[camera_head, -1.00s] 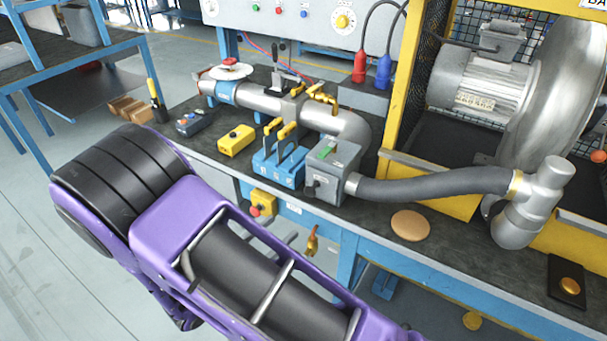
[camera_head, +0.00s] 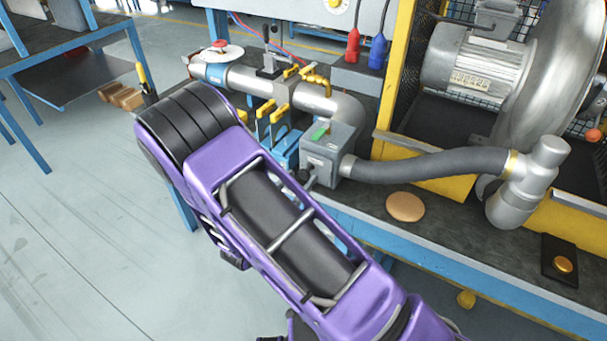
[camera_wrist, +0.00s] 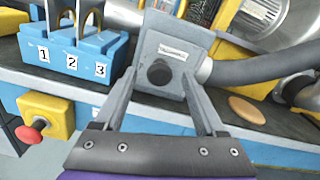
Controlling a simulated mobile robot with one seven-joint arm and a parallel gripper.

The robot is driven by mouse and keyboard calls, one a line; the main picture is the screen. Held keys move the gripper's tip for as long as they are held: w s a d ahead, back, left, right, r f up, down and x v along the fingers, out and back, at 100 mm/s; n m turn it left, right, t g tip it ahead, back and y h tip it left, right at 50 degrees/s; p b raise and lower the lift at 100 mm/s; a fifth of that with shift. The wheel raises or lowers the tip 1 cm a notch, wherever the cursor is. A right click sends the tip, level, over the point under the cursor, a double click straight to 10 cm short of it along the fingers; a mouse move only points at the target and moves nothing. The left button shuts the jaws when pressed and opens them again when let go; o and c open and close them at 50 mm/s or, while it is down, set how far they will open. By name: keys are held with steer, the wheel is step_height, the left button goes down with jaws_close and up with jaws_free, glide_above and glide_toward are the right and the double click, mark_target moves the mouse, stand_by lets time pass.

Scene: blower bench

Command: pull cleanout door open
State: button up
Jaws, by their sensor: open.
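The cleanout door is the front face of a grey box (camera_head: 332,150), with a black knob (camera_head: 303,176) on it. In the wrist view the door (camera_wrist: 150,50) faces me, with a small white label above the round black knob (camera_wrist: 159,72). My gripper (camera_wrist: 158,80) is open. Its two fingers point at the door, one on each side of the knob, with gaps between knob and fingers. Whether the fingertips reach level with the knob I cannot tell. In the head view the gripper does not show; only my purple arm does.
A grey hose (camera_head: 430,166) runs right from the box to a metal pipe. A blue block with numbered slots (camera_wrist: 70,70) and a yellow box with a red button (camera_wrist: 45,115) lie left of the gripper. A tan disc (camera_head: 405,207) lies on the bench.

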mark_target(312, 173)
steer(key=shift+x, duration=1.35)
jaws_close()
stand_by(0.4)
